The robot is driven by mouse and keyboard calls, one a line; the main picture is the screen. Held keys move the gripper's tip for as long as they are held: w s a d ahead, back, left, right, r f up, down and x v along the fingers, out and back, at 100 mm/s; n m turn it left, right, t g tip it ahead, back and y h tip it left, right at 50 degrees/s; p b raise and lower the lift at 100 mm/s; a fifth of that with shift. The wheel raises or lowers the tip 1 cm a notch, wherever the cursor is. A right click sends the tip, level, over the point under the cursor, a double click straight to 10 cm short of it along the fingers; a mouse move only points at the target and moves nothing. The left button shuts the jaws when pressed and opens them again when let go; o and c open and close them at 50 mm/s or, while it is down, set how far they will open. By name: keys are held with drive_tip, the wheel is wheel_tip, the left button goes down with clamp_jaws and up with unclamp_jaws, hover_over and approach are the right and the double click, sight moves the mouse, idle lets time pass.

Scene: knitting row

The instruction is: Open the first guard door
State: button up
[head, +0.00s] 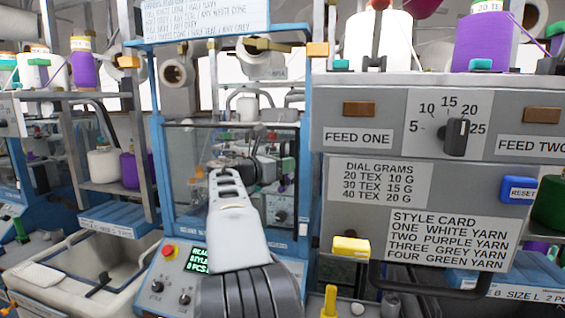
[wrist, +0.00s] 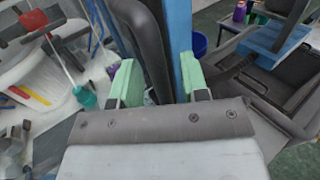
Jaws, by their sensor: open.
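A guard door, a clear panel (head: 187,172) in a blue frame (head: 159,135), stands upright on the machine in the middle of the head view. It looks shut, and my arm covers part of it. I cannot tell from any label whether it is the first one. My gripper (wrist: 157,82) is open, with pale green finger pads, in the wrist view. A dark curved bar (wrist: 146,38), like a handle, runs down between the fingers. A blue post (wrist: 188,42) stands just beyond the right finger. I cannot tell whether the pads touch the bar.
A grey panel (head: 330,110) with a dial (head: 456,137) and a yellow block (head: 351,247) stand close at right. A white bin (head: 50,285) and a control box with a red button (head: 169,251) are at lower left. A blue bucket (wrist: 198,44) is beyond the post.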

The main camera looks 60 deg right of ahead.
drive_tip(key=shift+d, duration=0.15)
clamp_jaws()
idle(0.4)
